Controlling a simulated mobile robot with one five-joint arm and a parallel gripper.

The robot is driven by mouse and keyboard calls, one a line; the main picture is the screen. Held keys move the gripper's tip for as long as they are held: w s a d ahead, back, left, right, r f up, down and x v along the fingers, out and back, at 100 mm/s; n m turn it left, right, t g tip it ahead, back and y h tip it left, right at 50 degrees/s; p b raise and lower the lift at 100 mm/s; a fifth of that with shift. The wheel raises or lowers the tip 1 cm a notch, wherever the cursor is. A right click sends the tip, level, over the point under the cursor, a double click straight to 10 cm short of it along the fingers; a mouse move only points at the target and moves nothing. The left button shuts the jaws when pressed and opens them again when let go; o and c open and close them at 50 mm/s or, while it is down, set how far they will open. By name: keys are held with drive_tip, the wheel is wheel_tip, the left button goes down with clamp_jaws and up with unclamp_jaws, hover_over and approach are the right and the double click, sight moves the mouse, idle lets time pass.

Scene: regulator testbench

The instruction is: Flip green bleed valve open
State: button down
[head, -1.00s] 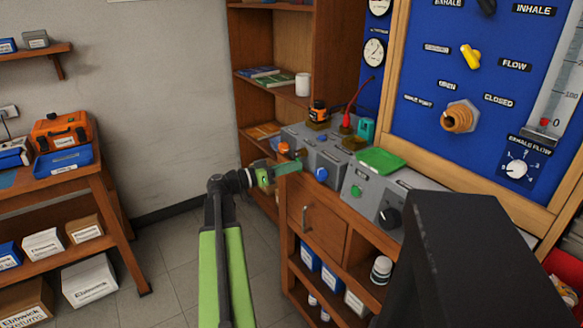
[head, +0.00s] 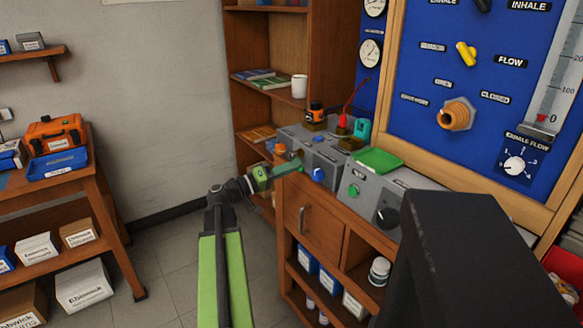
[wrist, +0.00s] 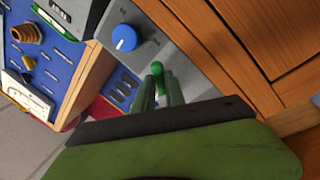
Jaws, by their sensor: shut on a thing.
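The green bleed valve (wrist: 157,68) shows in the wrist view as a small green rounded handle at the front edge of a grey box. My gripper (wrist: 159,84) is shut on it, with the two fingers on either side of its lower part. In the head view my gripper (head: 288,168) is at the left end of the grey box (head: 325,158), left of a blue knob (head: 318,174). There the valve is hidden or too small to tell from my green fingers.
An orange knob (head: 281,150) is just above my fingers. A second grey box (head: 385,190) with a green button and black dial stands to the right. The blue panel (head: 420,75) rises behind. Floor (head: 165,255) to the left is clear.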

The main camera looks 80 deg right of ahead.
idle(0.4)
drive_tip(key=c, duration=1.4)
unclamp_jaws()
drive_tip(key=b+v, duration=0.2)
drive_tip(key=v, duration=1.5)
drive_tip(key=shift+w+a+b, duration=0.15)
drive_tip(key=shift+w+b, duration=0.05)
drive_tip(key=shift+b, duration=0.15)
